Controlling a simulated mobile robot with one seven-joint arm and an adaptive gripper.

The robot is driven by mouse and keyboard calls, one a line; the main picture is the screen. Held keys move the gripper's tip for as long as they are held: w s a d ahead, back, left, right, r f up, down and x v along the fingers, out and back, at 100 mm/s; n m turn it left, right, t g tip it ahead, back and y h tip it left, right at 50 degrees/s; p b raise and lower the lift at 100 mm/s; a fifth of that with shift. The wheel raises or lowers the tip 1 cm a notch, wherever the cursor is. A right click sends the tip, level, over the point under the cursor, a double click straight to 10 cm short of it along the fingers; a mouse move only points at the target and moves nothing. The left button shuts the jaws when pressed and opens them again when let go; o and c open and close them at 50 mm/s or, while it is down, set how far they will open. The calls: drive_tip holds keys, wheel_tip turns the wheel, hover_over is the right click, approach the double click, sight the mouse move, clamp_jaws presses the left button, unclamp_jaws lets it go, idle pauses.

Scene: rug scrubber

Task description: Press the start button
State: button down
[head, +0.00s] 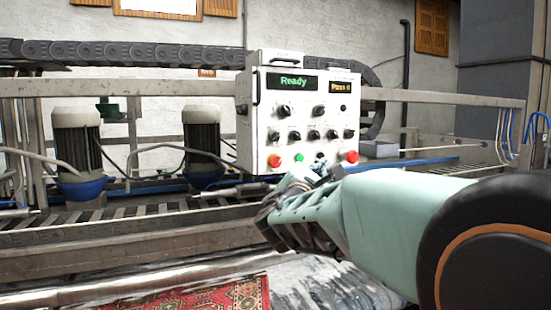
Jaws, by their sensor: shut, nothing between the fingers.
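A white control box (255,115) stands in the middle of the head view. Its green screen (293,82) reads "Ready", and a smaller orange display (341,87) is to the right. A small green button (299,157) is low on the panel, between a red button (275,160) at left and a larger red one (351,156) at right. No label can be read on the green button. My gripper (264,218) is shut and empty, below the buttons in the picture. The gap in depth to the panel cannot be judged.
Several black knobs (295,136) sit above the buttons. A metal machine frame (130,240) with two motors (78,140) runs behind and left. A cable chain (130,53) crosses above. A red patterned rug (215,299) lies at the bottom.

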sight(300, 158)
drive_tip(key=shift+w+a+p, duration=0.45)
drive_tip(key=shift+w+p, duration=0.05)
drive_tip(key=shift+w, duration=0.8)
drive_tip(key=shift+w+a+p, duration=0.4)
drive_tip(key=shift+w+p, duration=0.1)
drive_tip(key=shift+w, duration=0.85)
drive_tip(key=shift+w+a+p, duration=0.45)
drive_tip(key=shift+w+p, duration=0.05)
drive_tip(key=shift+w, duration=0.8)
drive_tip(key=shift+w, duration=0.1)
drive_tip(key=shift+w+a, duration=0.1)
drive_tip(key=shift+w, duration=0.2)
